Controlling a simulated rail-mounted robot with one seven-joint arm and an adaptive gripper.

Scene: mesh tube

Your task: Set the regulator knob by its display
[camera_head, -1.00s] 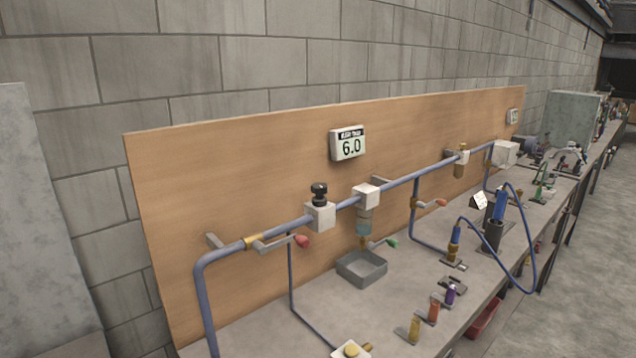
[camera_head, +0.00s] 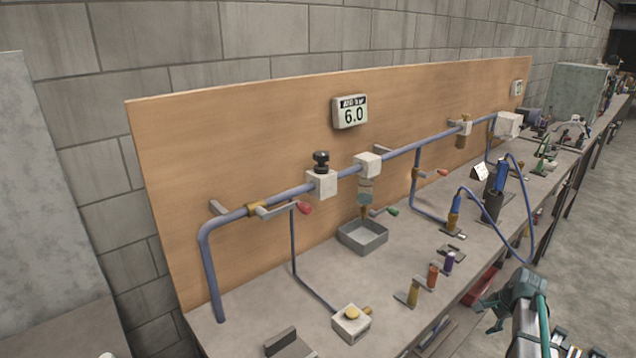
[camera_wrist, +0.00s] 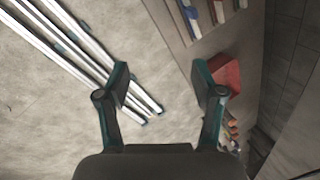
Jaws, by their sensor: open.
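The black regulator knob (camera_head: 321,162) stands upright on a white block on the blue pipe, left of centre in the head view. The white display (camera_head: 350,112) on the wooden board above reads 6.0. My gripper (camera_head: 490,312) is at the lower right of the head view, past the bench's front edge, well apart from the knob. In the wrist view my gripper (camera_wrist: 163,90) is open with nothing between its fingers. The knob and display are not in the wrist view.
A red-handled valve (camera_head: 304,208) sits left of the knob. A grey tray (camera_head: 363,237) stands below the pipe. Coloured fittings (camera_head: 432,276) line the bench's front edge. A blue hose (camera_head: 531,215) loops at right. A red bin (camera_wrist: 226,76) and the floor show in the wrist view.

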